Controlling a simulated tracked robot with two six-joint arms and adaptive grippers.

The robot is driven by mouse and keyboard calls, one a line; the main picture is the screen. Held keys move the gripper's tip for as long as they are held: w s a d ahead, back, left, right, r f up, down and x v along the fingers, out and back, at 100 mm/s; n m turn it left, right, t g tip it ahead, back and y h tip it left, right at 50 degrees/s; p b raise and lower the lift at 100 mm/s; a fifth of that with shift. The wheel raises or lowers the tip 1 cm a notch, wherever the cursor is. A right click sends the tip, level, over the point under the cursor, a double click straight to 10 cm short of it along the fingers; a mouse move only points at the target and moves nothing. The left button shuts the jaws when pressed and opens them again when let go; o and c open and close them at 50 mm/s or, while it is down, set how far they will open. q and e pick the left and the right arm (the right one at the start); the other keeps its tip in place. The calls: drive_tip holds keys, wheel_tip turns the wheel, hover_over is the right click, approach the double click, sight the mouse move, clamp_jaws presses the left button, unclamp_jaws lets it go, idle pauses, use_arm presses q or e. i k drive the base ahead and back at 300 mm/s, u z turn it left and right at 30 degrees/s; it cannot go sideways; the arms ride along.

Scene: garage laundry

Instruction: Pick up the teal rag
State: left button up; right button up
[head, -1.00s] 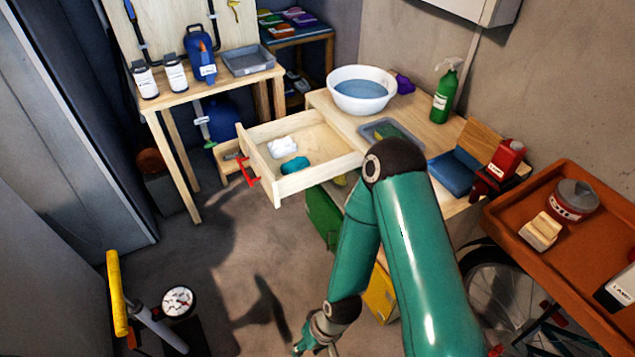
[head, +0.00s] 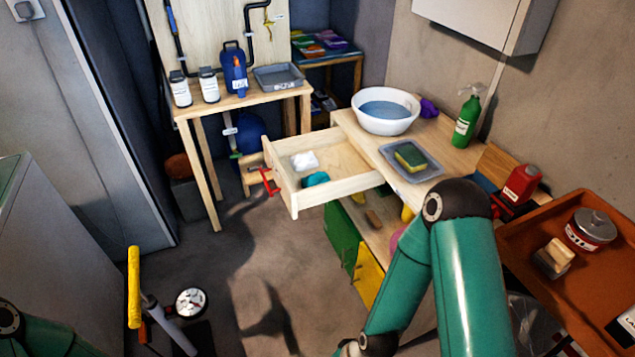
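The teal rag (head: 315,179) lies in the open wooden drawer (head: 340,181), near the drawer's front wall. A white cloth (head: 304,160) lies just behind it, apart from it. My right arm comes in at the lower right, well to the right of and nearer than the drawer; its gripper is out of the frame at the bottom. My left arm shows only at the lower left corner, and its gripper is not visible. Nothing touches the rag except the drawer.
The bench holds a white basin (head: 386,110), a grey tray with a sponge (head: 410,157) and a green spray bottle (head: 467,118). A yellow-handled pump (head: 134,287) stands at the lower left. An orange tray (head: 527,229) is at right. The floor before the drawer is clear.

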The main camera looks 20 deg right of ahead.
sight(319, 177)
drive_tip(key=z, duration=0.05)
drive_tip(key=i, duration=1)
drive_tip(key=u, duration=0.05)
